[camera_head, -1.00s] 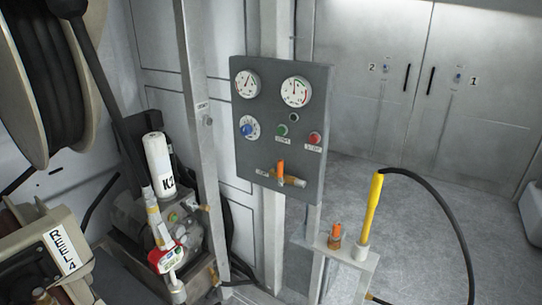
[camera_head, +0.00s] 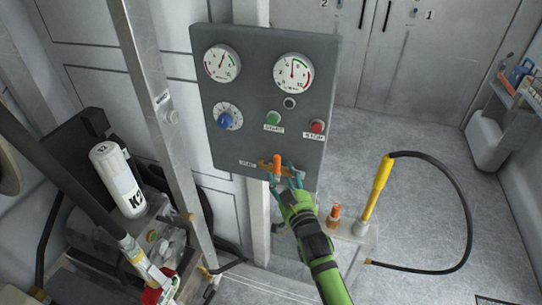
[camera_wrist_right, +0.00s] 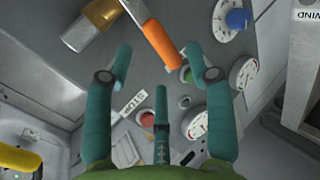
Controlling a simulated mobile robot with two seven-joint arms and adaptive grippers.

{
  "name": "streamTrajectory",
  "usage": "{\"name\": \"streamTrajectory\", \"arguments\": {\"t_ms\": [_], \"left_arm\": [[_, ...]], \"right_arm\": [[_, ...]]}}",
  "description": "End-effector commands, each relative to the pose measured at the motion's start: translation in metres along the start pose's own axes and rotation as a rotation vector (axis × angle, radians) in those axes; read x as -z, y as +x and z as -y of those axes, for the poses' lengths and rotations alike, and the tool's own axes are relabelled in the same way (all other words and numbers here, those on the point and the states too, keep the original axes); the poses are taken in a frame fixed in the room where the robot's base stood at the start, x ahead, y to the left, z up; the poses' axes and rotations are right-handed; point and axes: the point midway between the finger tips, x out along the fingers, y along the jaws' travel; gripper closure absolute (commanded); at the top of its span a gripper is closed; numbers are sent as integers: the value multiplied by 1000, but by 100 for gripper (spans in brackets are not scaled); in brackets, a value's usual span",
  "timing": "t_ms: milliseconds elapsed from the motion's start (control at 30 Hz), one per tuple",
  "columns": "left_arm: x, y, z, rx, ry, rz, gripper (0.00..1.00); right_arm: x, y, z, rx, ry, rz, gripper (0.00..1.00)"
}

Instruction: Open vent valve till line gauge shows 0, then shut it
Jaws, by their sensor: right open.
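The vent valve has an orange lever (camera_head: 277,165) on a brass body at the bottom of the grey panel (camera_head: 215,145). The lever stands roughly upright in the head view. My right gripper (camera_head: 285,177) is open just in front of it. In the right wrist view the lever (camera_wrist_right: 158,42) appears between the spread teal fingertips (camera_wrist_right: 160,55), with no clear contact. Two round gauges, left (camera_head: 222,62) and right (camera_head: 293,73), sit at the panel top. Both needles point roughly upward, off the low end; which is the line gauge is unreadable. My left gripper is not in view.
The panel also carries a blue knob (camera_head: 226,121), a green button (camera_head: 273,118) and a red button (camera_head: 317,126). Right of my forearm stand another orange-handled valve (camera_head: 334,213) and a yellow nozzle (camera_head: 376,190) with a black hose. A metal post (camera_head: 150,110) stands left.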

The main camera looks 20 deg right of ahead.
Motion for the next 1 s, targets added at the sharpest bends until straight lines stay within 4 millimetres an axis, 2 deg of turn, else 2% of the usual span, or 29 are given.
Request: {"name": "streamTrajectory", "arguments": {"t_ms": [200, 400, 767, 800, 933, 1000], "left_arm": [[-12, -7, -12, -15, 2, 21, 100], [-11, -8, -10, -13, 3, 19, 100], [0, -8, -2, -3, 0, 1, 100], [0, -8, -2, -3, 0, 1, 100], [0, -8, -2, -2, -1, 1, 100], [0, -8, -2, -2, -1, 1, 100]], "right_arm": [[2, 34, 0, 0, 0, 0, 45], [0, 53, 1, 1, 1, 2, 45], [-1, 59, 1, 1, 1, 2, 45], [-1, 59, 1, 1, 1, 2, 49], [-1, 59, 1, 1, 1, 2, 100], [-1, 59, 1, 1, 1, 2, 100]]}}
